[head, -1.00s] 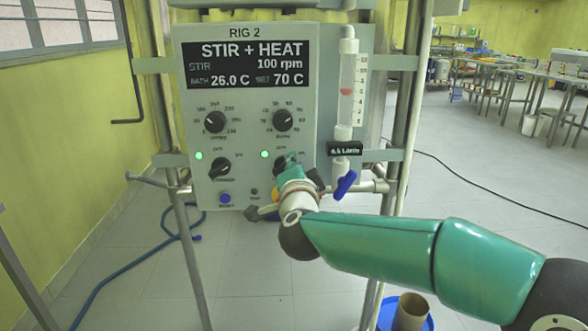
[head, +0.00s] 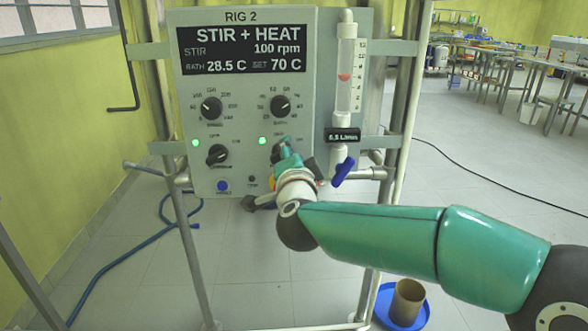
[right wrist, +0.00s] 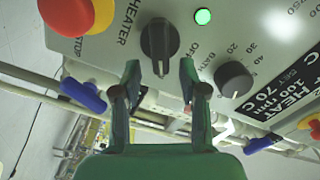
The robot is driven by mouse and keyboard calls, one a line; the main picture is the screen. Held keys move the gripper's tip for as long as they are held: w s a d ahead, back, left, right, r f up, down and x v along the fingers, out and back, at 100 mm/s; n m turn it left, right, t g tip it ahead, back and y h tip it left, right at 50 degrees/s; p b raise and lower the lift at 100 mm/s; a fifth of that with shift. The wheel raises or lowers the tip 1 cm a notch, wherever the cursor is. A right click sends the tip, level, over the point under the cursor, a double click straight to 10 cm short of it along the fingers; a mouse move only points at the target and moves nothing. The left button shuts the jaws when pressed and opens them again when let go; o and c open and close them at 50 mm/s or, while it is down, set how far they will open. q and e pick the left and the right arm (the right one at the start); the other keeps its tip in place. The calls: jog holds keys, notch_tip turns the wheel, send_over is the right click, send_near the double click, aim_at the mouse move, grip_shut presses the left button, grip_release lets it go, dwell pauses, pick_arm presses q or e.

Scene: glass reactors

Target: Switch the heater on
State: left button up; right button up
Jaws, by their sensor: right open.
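The heater knob (right wrist: 160,42) is a dark rotary knob on the grey control box (head: 240,150). In the right wrist view its ridge stands upright in the picture, turned away from the OFF label beside it. The green heater lamp (right wrist: 203,16) is lit; it also shows lit in the head view (head: 263,141). The display (head: 243,49) reads bath 28.5 C, set 70 C. My right gripper (right wrist: 160,72) is open, its fingers either side of the knob's line and seemingly short of it. In the head view it covers part of the knob. My left gripper is not in view.
A red emergency button (right wrist: 70,12) sits near the heater knob, and the bath dial (right wrist: 233,78) is on its other side. A flow tube (head: 346,75) with a blue valve handle (head: 343,172) stands right of the box. Metal frame posts flank it.

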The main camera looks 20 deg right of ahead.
jog(key=v, duration=1.1)
